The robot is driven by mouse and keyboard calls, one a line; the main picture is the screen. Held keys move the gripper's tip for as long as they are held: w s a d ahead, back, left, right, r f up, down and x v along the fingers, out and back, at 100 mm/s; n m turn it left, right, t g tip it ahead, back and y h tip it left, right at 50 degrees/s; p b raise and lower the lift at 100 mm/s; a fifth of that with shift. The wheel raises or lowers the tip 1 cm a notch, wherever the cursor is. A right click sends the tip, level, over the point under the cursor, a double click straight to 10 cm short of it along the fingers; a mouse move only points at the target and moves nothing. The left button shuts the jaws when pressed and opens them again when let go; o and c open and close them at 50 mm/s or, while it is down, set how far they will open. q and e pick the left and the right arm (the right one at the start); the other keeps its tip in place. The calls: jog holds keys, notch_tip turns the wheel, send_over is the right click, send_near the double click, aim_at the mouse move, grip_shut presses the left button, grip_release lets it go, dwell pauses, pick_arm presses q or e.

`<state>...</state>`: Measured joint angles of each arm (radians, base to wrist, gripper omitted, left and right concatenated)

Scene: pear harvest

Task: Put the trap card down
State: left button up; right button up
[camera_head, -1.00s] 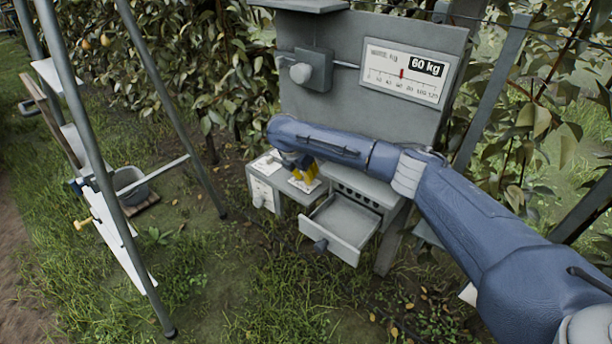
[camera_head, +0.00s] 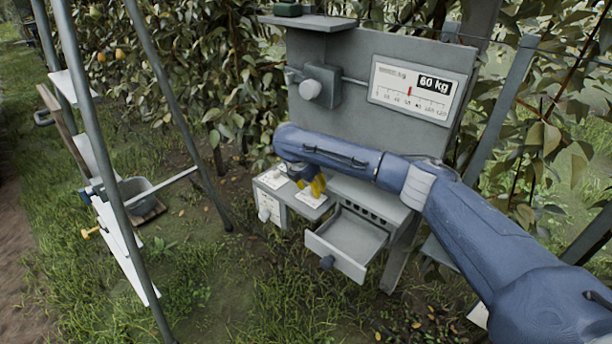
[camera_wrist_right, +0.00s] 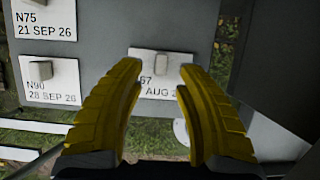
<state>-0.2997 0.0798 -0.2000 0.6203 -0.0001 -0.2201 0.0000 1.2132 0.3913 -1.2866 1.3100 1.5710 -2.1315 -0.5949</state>
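A white card (camera_wrist_right: 145,88) with a small grey block on it lies on a flat grey surface in the right wrist view. Its print reads in part "67" and "AUG"; the rest is hidden by my fingers. The same card (camera_head: 309,200) shows on the small grey bench in the head view. My right gripper (camera_wrist_right: 160,72) is open. Its yellow fingers stand apart on either side of the card's block, with visible gaps. In the head view the right gripper (camera_head: 318,186) hangs just above the card. My left gripper is not in view.
Cards marked N75 (camera_wrist_right: 38,25) and N90 (camera_wrist_right: 60,90) lie to the left in the wrist view. An open drawer (camera_head: 346,245) juts out beside the bench. A 60 kg scale panel (camera_head: 415,92) stands behind. A ladder (camera_head: 95,150) and bucket (camera_head: 137,190) are left.

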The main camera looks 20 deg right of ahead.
jog(key=v, duration=1)
